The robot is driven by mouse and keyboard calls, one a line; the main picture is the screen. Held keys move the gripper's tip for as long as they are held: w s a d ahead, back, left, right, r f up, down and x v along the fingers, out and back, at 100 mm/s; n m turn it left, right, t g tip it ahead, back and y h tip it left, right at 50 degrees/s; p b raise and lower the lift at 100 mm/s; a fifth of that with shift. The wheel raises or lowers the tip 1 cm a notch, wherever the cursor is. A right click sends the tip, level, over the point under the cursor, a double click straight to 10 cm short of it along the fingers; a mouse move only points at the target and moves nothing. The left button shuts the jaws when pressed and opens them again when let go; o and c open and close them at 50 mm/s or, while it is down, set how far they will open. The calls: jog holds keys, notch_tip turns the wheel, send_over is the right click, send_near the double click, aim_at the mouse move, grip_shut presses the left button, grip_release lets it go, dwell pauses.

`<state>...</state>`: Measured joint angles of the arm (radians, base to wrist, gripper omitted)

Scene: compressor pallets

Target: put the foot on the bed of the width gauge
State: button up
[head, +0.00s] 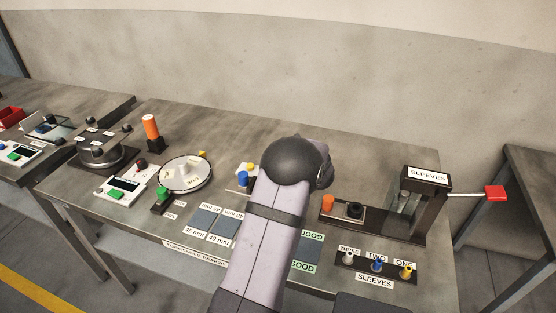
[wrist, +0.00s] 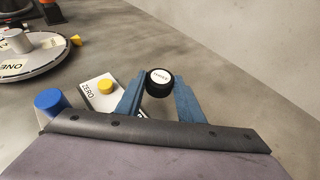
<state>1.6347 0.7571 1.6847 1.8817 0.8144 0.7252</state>
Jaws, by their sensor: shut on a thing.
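My gripper (wrist: 158,88) shows in the wrist view with its two blue fingers shut on a round black foot (wrist: 159,91). The foot has a white label on its top, too small to read surely. The foot is held off the table, beyond a white panel marked ZERO (wrist: 92,92) with a yellow button (wrist: 105,87). A blue knob (wrist: 52,102) stands left of it. In the head view this small blue and yellow unit (head: 243,179) is partly hidden behind my arm, and so are my fingers and the foot. I cannot make out the gauge bed for certain.
A round dial plate (head: 185,173) and an orange-topped post (head: 151,127) stand to the left. At right are a SLEEVES press (head: 428,178) with a red handle (head: 496,193) and a sleeve rack (head: 375,265).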

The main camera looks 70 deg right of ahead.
jog(key=shift+f, duration=1.35)
jog(key=shift+f, duration=0.2)
jog(key=o, duration=1.1)
jog(key=shift+c, duration=0.2)
jog(key=shift+r, duration=0.2)
jog(key=shift+s+r, duration=0.1)
jog(key=shift+o, duration=0.5)
jog(key=b+v, duration=0.1)
jog(key=v, duration=1)
jog(key=shift+s+a+r, duration=0.15)
jog(key=shift+s+a, duration=0.1)
jog(key=shift+a, duration=0.05)
